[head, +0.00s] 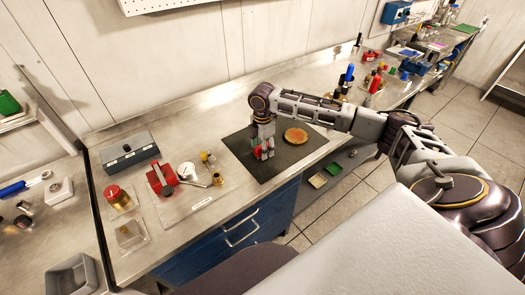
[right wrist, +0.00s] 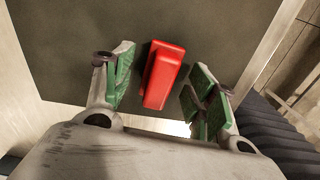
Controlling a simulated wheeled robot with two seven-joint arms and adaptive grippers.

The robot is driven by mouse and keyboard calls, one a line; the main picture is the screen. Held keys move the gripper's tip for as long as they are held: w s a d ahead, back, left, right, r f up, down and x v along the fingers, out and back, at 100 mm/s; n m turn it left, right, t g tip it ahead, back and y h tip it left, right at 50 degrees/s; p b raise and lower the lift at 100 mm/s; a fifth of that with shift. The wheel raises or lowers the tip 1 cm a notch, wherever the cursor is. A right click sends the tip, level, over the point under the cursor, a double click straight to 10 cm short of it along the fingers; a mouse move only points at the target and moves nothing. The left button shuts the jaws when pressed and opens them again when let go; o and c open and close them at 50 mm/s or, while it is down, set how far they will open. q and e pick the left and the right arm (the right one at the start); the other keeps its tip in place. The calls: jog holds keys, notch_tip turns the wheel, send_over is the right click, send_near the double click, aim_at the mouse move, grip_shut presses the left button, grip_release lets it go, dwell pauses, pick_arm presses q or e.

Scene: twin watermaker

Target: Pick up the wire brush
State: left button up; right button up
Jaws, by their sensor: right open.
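A red, block-shaped thing (right wrist: 164,74), which may be the wire brush, lies on the dark mat (right wrist: 75,55) in the right wrist view. No bristles show. My right gripper (right wrist: 161,75) is open, with its green-padded fingers on either side of the red thing and a gap on each side. In the head view my right gripper (head: 264,152) points down over the dark mat (head: 290,162), and bits of red show at its fingers. Most of the red thing is hidden there. My left gripper is not in view.
A round, rusty-orange disc (head: 296,135) lies on the mat right of my right gripper. Bottles and tools crowd the bench farther right.

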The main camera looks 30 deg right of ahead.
jog(key=c, duration=1.1)
jog(key=shift+r, duration=0.15)
jog(key=shift+c, duration=0.2)
jog(key=shift+r, duration=4.9)
jog(key=o, duration=0.5)
jog(key=c, duration=0.3)
jog(key=shift+c, duration=0.2)
jog(key=shift+r, duration=0.15)
